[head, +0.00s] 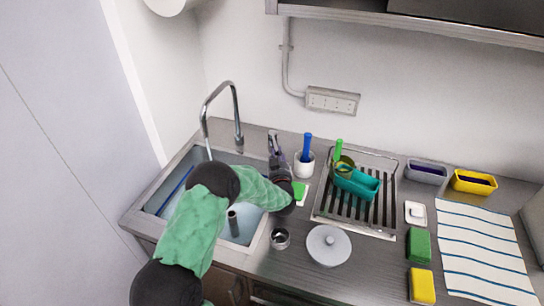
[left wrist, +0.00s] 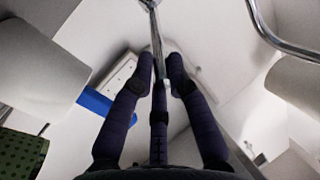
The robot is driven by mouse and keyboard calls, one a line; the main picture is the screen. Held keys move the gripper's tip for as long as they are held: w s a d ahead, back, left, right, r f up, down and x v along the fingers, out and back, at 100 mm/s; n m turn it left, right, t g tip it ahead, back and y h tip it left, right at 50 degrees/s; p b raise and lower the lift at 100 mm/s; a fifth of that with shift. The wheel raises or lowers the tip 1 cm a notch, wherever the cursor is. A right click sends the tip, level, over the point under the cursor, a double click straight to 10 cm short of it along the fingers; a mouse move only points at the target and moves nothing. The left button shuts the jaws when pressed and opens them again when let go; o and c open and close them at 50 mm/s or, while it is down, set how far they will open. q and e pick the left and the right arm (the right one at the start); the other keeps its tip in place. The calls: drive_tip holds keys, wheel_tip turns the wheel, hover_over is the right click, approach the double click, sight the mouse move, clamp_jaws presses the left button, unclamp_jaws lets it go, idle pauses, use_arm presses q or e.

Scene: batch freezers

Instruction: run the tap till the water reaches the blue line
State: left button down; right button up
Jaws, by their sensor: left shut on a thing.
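The steel tap (head: 222,88) arches over the sink (head: 165,172) at the left. A thin pale line below its spout looks like running water. The basin looks pale blue inside; a blue line (head: 181,183) runs along its left side. My arm hides much of the basin, and I cannot tell the exact water level. My left gripper (head: 273,140) is beside the tap's base, right of the spout. In the left wrist view its dark fingers (left wrist: 160,85) are shut on a thin metal rod, seemingly the tap lever (left wrist: 156,35). My right gripper is out of view.
A standpipe (head: 232,223) stands in the basin. Right of the sink are a white cup with a blue-handled brush (head: 304,165), a metal cup (head: 280,238), a round lid (head: 328,245) and a drying rack (head: 330,208) with a teal tub (head: 357,184).

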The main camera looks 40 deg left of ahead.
use_arm(q)
drive_tip(key=shift+w+r+y, duration=0.3)
drive_tip(key=shift+r, duration=0.35)
drive_tip(key=c, duration=1.3)
unclamp_jaws()
drive_tip(key=shift+o, duration=0.2)
drive_tip(key=shift+d+f, duration=0.1)
drive_tip(key=shift+f, duration=0.2)
drive_tip(key=v, duration=1.2)
drive_tip(key=shift+r, duration=0.2)
